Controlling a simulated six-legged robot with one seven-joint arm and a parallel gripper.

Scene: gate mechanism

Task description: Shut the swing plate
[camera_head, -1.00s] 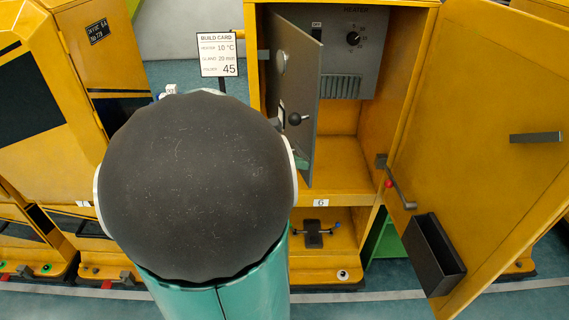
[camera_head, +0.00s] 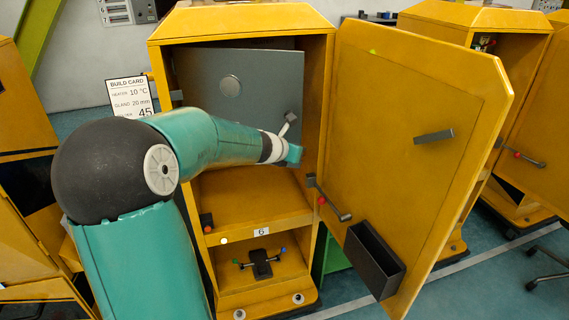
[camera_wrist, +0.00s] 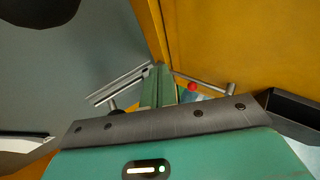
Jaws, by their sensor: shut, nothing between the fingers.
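The swing plate (camera_head: 235,90) is a flat grey panel with a round disc, hinged at the left inside the yellow cabinet (camera_head: 243,22). It spans most of the opening and hides the heater panel behind it. I cannot tell whether it is fully flush. A small lever handle (camera_head: 288,123) sits at its lower right; it also shows in the wrist view (camera_wrist: 118,84). My gripper (camera_head: 295,154) is at the plate's lower right edge, just below the handle. In the wrist view its fingers (camera_wrist: 158,86) are together and empty, beside the plate; contact is unclear.
The yellow outer door (camera_head: 415,130) stands wide open at the right, with a rod and red knob (camera_head: 321,200) and a dark bin (camera_head: 374,260) on it. A build card (camera_head: 131,98) stands left. The shelf below the plate is largely clear.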

